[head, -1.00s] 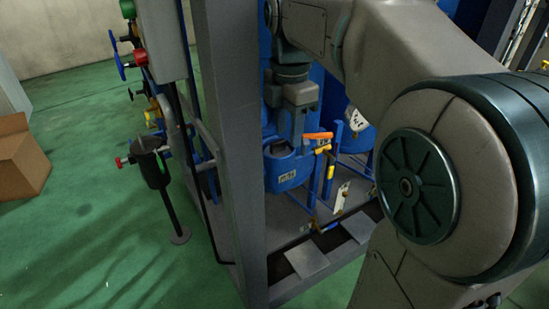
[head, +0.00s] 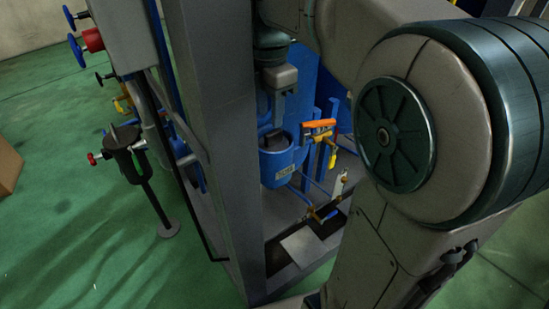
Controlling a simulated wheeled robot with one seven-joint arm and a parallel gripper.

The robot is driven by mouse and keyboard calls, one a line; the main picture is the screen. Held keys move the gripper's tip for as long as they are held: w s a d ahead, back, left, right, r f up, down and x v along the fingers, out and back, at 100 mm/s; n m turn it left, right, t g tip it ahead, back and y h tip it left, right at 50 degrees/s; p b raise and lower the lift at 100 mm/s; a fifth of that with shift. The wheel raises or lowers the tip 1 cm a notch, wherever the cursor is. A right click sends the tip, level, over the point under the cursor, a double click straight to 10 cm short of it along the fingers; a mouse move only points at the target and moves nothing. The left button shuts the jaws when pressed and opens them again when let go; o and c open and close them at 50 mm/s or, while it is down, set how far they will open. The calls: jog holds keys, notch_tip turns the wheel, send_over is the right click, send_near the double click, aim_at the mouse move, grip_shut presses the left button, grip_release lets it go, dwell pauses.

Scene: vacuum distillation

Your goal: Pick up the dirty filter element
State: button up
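A blue pot-like housing (head: 285,167) with a small white label stands inside the grey frame, near the middle of the head view. Its top looks open, and a dark piece (head: 271,141) shows at its mouth. I cannot tell whether that piece is the dirty filter element or my fingertips. My gripper (head: 277,122) points down directly above the housing's mouth. Its fingers are small and dark against the blue, so their opening and any contact are unclear. No filter element can be clearly made out.
A grey upright post (head: 212,140) stands just left of the housing. An orange-handled valve (head: 319,125) and blue pipes are close on its right. A black stand (head: 127,160) and a cardboard box (head: 8,167) are farther left. Green floor (head: 70,235) is clear at lower left.

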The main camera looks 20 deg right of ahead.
aim_at(270, 133)
notch_tip(270, 133, down, 7)
jog(key=b, duration=0.2)
jog(key=shift+b, duration=0.4)
jog(key=shift+r, duration=0.15)
grip_shut()
